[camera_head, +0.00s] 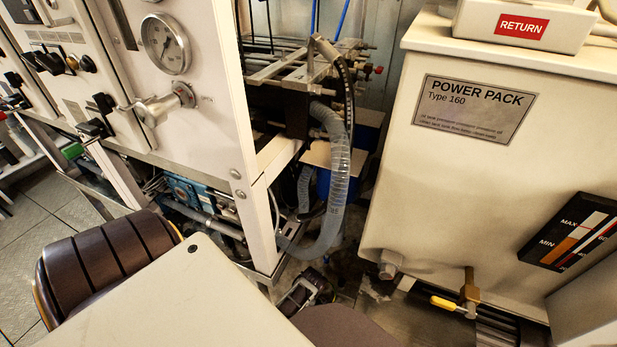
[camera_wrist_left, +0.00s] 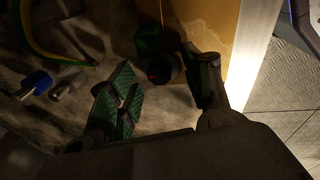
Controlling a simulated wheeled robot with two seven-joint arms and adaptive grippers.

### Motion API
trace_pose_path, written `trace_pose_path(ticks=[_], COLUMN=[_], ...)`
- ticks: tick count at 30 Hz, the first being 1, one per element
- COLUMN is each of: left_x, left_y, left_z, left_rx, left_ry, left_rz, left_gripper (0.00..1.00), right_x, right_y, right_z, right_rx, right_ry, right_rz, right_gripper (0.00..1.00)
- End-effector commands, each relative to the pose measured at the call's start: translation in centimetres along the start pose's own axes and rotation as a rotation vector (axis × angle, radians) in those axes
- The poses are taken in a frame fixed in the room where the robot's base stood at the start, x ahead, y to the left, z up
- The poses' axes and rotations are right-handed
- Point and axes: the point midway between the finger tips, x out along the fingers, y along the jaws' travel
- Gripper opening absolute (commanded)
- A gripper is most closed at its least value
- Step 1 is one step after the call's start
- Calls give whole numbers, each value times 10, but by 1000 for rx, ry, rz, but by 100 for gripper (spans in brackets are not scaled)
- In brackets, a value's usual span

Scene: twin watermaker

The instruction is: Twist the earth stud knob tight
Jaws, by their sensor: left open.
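My left gripper (camera_wrist_left: 165,95) is open in the left wrist view. Its green-padded fingers stand apart at left and right, with nothing held between the pads. A small dark, round knob-like piece (camera_wrist_left: 160,68) with a faint reddish spot shows just beyond the gap between the fingers. It may be the earth stud knob, but the shadow is too deep to be sure. A dark green block (camera_wrist_left: 148,40) sits right behind it. I cannot tell whether a finger touches the knob. In the head view I cannot make out the knob or either gripper clearly.
A tan panel (camera_wrist_left: 202,25) and a bright white post (camera_wrist_left: 252,55) stand close to the right finger. A blue-ended fitting (camera_wrist_left: 36,84) and a green-yellow cable (camera_wrist_left: 50,50) lie left. The gauge cabinet (camera_head: 190,125) and power pack (camera_head: 470,160) flank a hose-filled gap.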

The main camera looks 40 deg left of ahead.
Motion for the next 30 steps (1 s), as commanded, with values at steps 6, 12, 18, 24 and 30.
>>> trace_pose_path(ticks=[6, 12, 18, 24, 30], left_x=[0, 0, 0, 0, 0], left_y=[0, 0, 0, 0, 0], left_z=[0, 0, 0, 0, 0], left_rx=[0, 0, 0, 0, 0], left_ry=[0, 0, 0, 0, 0], left_rz=[0, 0, 0, 0, 0], left_gripper=[39, 13, 13, 0, 0], right_x=[0, 0, 0, 0, 0], right_y=[-1, -1, -1, 0, 0], right_z=[0, 0, 0, 0, 0], right_rx=[0, 0, 0, 0, 0], right_ry=[0, 0, 0, 0, 0], right_rz=[-1, -1, -1, 0, 0], right_gripper=[0, 0, 0, 0, 0])
